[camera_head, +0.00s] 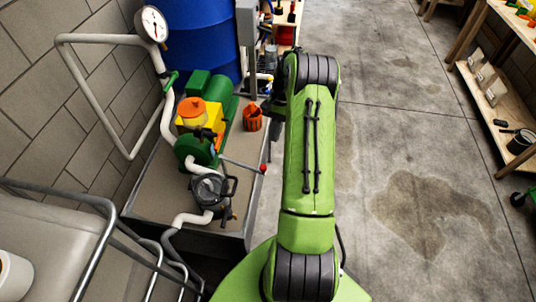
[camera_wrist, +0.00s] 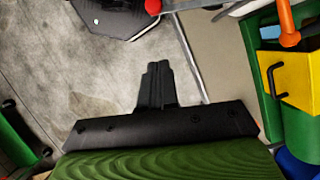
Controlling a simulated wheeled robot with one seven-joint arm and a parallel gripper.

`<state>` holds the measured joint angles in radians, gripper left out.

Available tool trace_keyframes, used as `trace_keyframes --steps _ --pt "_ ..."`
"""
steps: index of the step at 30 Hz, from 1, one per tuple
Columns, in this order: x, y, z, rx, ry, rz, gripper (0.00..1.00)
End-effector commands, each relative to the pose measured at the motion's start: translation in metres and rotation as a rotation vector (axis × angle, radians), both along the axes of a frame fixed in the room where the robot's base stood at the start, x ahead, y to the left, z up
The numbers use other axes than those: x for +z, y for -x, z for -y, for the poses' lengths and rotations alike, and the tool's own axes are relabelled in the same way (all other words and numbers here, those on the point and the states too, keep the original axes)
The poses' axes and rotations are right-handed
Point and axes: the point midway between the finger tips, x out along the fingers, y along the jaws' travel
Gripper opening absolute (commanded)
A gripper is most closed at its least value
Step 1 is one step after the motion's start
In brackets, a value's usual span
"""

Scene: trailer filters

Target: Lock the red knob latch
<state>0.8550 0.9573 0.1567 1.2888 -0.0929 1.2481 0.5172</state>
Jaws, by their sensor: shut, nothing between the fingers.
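The red knob (camera_head: 263,168) is a small ball at the end of a thin pale rod (camera_head: 240,163). The rod reaches right from the green pump (camera_head: 197,150), and the knob sits near the right edge of the platform. The knob also shows at the top edge of the wrist view (camera_wrist: 153,6), with its rod running right. My gripper (camera_wrist: 157,68) is shut and empty, its black fingers together. In the wrist view its tips are below the knob, apart from it. In the head view my green arm hides the gripper.
A blue barrel (camera_head: 200,40) stands behind. White pipes and metal rails lie left. Open concrete floor (camera_head: 400,130) lies right.

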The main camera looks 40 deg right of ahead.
Motion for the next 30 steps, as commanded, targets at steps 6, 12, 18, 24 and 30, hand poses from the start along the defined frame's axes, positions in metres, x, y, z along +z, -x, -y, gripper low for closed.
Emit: trace_keyframes --steps 6,12,18,24,30 --pt "-0.046 0.007 -0.018 0.002 -0.002 -0.003 0.00" --pt "-0.041 0.019 -0.046 0.000 0.000 -0.001 0.00" --pt "-0.041 0.022 -0.052 0.000 0.001 0.000 0.00" --pt "-0.041 0.022 -0.052 0.000 0.001 0.000 0.00" --pt "-0.040 0.024 -0.055 -0.021 -0.001 -0.001 0.00"
